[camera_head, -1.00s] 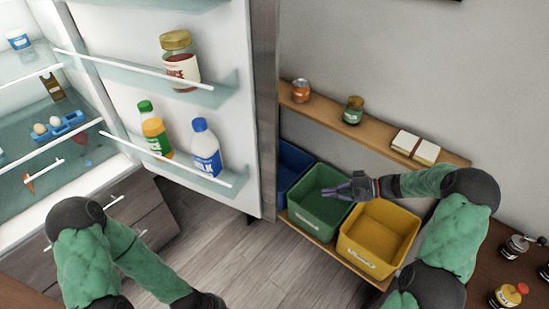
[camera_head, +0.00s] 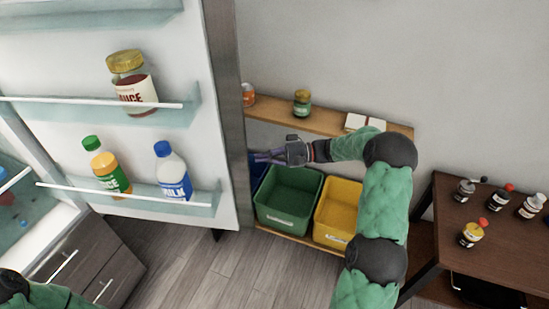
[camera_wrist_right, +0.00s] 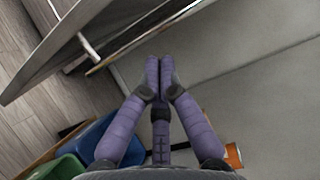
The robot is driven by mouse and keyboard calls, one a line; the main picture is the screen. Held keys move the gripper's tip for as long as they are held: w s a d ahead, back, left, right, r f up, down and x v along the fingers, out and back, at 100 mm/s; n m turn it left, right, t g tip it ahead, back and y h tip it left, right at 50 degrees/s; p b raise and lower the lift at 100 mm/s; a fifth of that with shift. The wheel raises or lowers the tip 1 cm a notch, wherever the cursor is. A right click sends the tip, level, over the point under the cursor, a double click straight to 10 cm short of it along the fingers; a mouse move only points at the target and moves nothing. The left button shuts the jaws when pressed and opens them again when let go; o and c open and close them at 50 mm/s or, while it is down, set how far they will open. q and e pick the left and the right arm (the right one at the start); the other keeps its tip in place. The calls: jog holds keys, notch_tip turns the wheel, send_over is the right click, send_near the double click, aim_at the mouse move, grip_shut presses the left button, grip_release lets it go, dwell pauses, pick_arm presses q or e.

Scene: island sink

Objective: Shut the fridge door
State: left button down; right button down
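The fridge door (camera_head: 60,60) stands wide open in the head view, its white inner side and shelves facing me. A sauce jar (camera_head: 132,85), a bottle with a green cap (camera_head: 106,168) and a milk bottle (camera_head: 172,172) sit on its shelves. My right gripper (camera_head: 262,156) is just right of the door's free edge, beyond it, above the bins. In the wrist view, its purple fingers (camera_wrist_right: 159,66) meet at the tips with nothing visible between them. A grey panel with a handle, apparently the door, is at upper left there. My left gripper is out of view.
A green bin (camera_head: 289,200) and a yellow bin (camera_head: 338,210) stand under a wooden shelf (camera_head: 325,122) with jars. A dark table (camera_head: 490,240) with small bottles is at right. Grey drawers (camera_head: 90,262) are at lower left. The floor (camera_head: 230,270) before the door is clear.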

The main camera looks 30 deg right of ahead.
jog(key=shift+s+a+b, duration=0.2)
jog(key=shift+s+a, duration=0.15)
jog(key=shift+a, duration=0.5)
jog(key=shift+s+a+b, duration=0.25)
jog(key=shift+s+a, duration=0.1)
jog(key=shift+a, duration=0.45)
jog(key=shift+s+a+b, duration=0.2)
jog(key=shift+s+a, duration=0.15)
jog(key=shift+a, duration=0.5)
